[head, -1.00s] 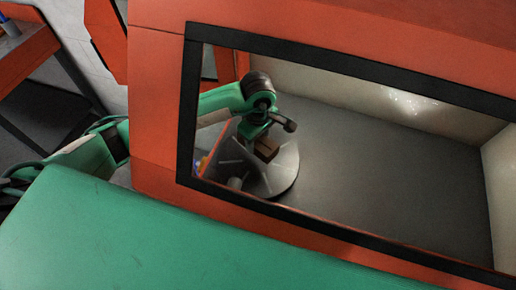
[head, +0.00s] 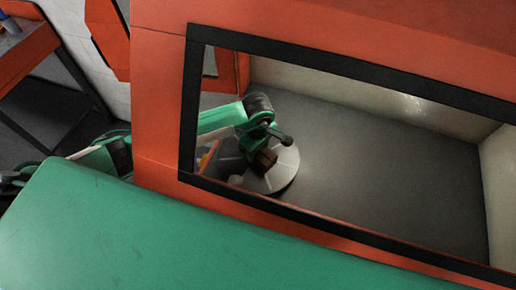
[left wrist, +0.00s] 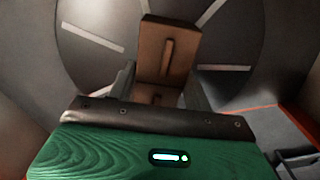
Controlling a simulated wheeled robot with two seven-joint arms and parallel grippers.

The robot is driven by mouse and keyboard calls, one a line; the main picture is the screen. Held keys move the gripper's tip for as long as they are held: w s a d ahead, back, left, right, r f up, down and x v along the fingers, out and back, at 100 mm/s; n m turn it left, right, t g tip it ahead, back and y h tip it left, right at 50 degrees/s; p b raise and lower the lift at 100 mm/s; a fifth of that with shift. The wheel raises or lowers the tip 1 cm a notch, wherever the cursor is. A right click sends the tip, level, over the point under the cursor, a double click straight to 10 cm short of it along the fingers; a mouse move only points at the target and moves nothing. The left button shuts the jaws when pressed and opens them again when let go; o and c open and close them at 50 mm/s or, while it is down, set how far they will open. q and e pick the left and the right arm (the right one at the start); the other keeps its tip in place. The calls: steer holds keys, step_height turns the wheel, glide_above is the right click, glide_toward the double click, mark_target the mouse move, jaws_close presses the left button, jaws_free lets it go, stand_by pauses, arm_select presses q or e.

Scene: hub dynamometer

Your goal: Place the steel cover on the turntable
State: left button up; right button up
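The turntable (head: 286,175) is a round grey disc with pale radial slots, on the floor of the orange-framed enclosure. It fills much of the left wrist view (left wrist: 230,45). My left gripper (head: 264,153) reaches in over the disc. In the left wrist view its grey fingers (left wrist: 160,88) flank a brown block (left wrist: 168,48) with a narrow slot in its face. The block also shows in the head view (head: 266,158), over the disc; contact with the disc cannot be told. No plainly steel-looking cover can be made out; whether this block is the cover is unclear. My right gripper is out of view.
A green surface (head: 120,230) lies in front. An orange shelf unit (head: 25,55) stands at the far left.

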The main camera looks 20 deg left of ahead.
arm_select(q)
steer(key=o, duration=0.4)
steer(key=shift+c, duration=0.2)
steer(key=shift+r, duration=0.1)
steer(key=shift+r, duration=0.2)
step_height(320, 180, up, 12)
steer(key=b, duration=0.3)
steer(key=shift+f, duration=0.1)
steer(key=shift+a+f, duration=0.1)
